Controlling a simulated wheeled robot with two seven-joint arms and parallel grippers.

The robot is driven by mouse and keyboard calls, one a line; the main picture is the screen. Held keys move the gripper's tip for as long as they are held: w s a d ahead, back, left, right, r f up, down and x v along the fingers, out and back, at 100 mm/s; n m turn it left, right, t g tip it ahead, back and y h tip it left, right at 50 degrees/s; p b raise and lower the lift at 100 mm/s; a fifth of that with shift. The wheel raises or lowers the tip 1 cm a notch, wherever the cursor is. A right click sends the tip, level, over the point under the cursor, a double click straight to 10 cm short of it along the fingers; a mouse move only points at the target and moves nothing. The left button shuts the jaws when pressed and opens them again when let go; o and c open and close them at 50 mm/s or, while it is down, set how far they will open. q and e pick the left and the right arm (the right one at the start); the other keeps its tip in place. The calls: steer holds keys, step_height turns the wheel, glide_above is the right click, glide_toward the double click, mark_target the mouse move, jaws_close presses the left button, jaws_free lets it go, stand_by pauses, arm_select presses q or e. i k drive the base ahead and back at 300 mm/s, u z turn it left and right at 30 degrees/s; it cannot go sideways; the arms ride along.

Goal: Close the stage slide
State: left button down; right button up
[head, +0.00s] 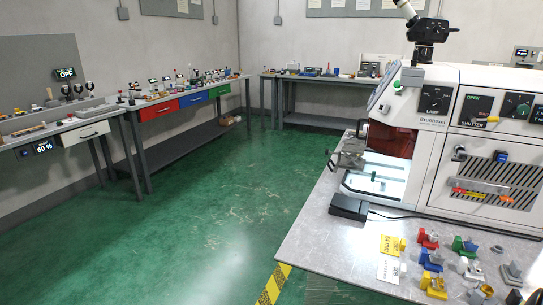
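The white machine (440,135) stands on the bench at the right, with a microscope (428,28) on top. Its front bay is open, with a dark red inside (390,140) and a bright, lit floor. What looks like the stage slide (352,156), a grey metal part, sticks out of the bay to the left, over the bench's left edge. A small green part (373,176) shows beside it. How far the slide is pulled out is hard to tell. Neither of my grippers is in view.
A black pedal-like box (349,206) with a cable lies below the bay. Coloured fixtures (430,258) and a yellow card (392,245) lie on the right bench (330,250). Other benches (150,105) line the walls. The green floor (220,190) between is clear.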

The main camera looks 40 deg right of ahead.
mark_target(347, 162)
steer(key=z, duration=0.1)
steer(key=i, duration=1.4)
steer(key=z, duration=0.85)
steer(key=i, duration=1.75)
steer(key=z, duration=1.15)
